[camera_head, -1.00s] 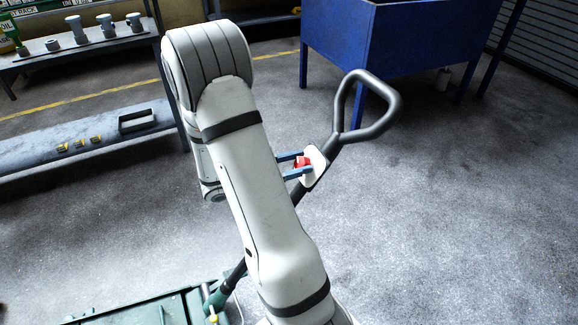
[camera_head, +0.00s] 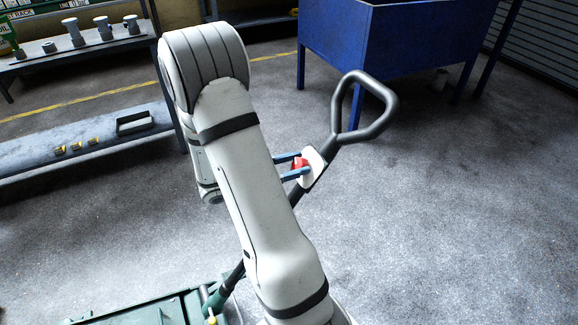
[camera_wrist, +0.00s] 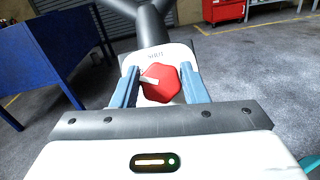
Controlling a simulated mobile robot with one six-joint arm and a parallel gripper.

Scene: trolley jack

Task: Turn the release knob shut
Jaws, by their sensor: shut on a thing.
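The red release knob (camera_head: 299,164) sits on a white plate (camera_head: 314,167) on the jack's dark handle (camera_head: 323,160). In the wrist view the knob (camera_wrist: 162,84) is faceted and carries a white pointer mark on its left side. The plate (camera_wrist: 157,50) has a "SHUT" label above the knob, and the mark does not point straight at it. My gripper (camera_head: 303,163) has its two blue fingers on either side of the knob and is shut on it. In the wrist view my gripper (camera_wrist: 160,70) straddles the knob left and right.
The handle ends in a dark loop grip (camera_head: 364,105). The green jack body (camera_head: 150,308) is at the bottom left. A blue bin on legs (camera_head: 390,45) stands behind, and a shelf bench (camera_head: 80,140) is at the left. A red cabinet (camera_wrist: 222,10) shows far back. The floor at right is clear.

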